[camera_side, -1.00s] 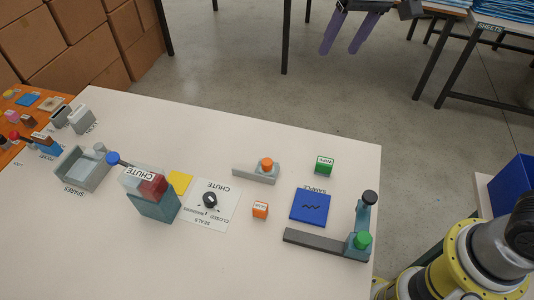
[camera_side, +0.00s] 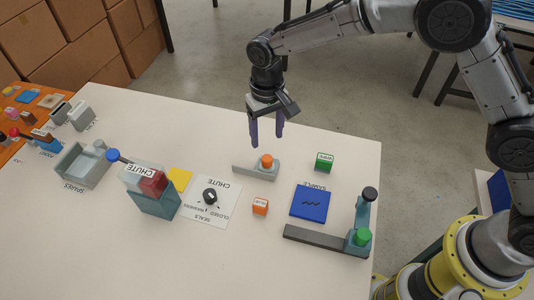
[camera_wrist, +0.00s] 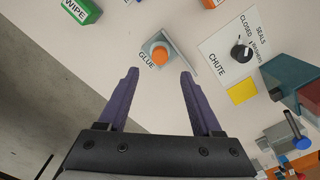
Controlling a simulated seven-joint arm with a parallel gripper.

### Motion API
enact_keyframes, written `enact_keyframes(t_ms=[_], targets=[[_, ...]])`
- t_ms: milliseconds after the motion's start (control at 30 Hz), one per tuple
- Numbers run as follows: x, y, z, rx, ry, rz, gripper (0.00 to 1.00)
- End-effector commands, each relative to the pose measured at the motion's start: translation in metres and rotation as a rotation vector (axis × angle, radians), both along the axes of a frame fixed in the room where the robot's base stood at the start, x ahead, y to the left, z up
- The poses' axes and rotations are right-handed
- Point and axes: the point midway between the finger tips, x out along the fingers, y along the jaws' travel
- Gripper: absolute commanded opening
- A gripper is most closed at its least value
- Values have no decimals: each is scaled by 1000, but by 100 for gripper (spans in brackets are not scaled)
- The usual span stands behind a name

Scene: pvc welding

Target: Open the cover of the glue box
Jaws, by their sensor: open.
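The glue box (camera_side: 262,173) is a low grey piece with an orange round knob (camera_side: 267,161) on top, near the table's far edge in the side view. The wrist view shows the grey piece (camera_wrist: 180,60) and its orange knob (camera_wrist: 159,54) beside a "GLUE" label on the table. I cannot make out a separate cover edge. My gripper (camera_side: 266,140) is open and empty, its purple fingers pointing down above and just behind the knob. In the wrist view my fingertips (camera_wrist: 160,74) are spread on either side below the knob, not touching it.
A green WIPE box (camera_side: 324,163) stands to the right, and a small orange box (camera_side: 260,206) in front. A blue sample pad (camera_side: 310,204), a chute sheet (camera_side: 222,211) and a teal chute block (camera_side: 154,198) lie around. The table's front middle is clear.

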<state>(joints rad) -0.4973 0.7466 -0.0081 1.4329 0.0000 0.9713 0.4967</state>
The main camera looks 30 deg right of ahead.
Motion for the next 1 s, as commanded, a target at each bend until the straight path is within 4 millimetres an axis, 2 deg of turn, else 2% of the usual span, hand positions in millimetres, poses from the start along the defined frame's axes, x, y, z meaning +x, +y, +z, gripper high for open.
enact_keyframes(t_ms=[33,200,400,600,867,1000], targets=[[-1,-1,-12,-3,5,0,66],[-1,-1,-44,-2,3,0,66],[0,0,-71,0,1,0,66],[0,0,-82,0,-1,0,66],[0,0,-83,1,-1,0,66],[0,0,-82,1,-1,0,43]])
